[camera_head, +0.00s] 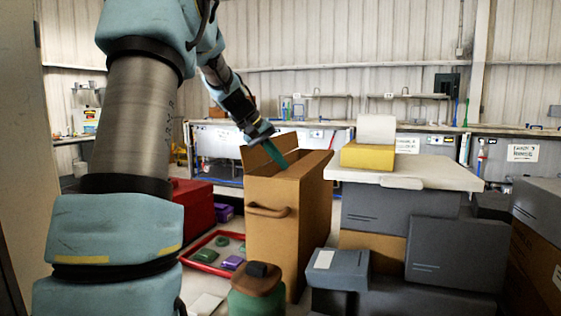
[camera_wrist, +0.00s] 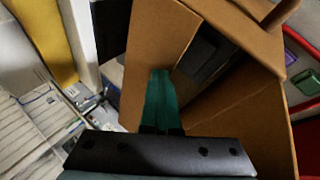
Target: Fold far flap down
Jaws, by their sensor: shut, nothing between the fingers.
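A tall brown cardboard box (camera_head: 270,220) with a handle on its near side stands open at the centre of the head view. One flap (camera_head: 262,148) stands raised at the back of its opening. Another flap (camera_head: 312,163) sticks out along the right side. My gripper (camera_head: 276,157) has its green fingers together and points down at the opening, beside the raised back flap. In the wrist view the shut fingers (camera_wrist: 161,88) lie in front of a brown flap panel (camera_wrist: 150,40). Whether they touch it I cannot tell. The dark box interior (camera_wrist: 205,55) shows beside them.
A white-topped table (camera_head: 430,174) with a yellow box (camera_head: 367,156) stands close to the right. Grey cases (camera_head: 450,252) are stacked below it. A red tray (camera_head: 205,256) with small items lies left of the cardboard box. A green jar (camera_head: 256,300) stands in front.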

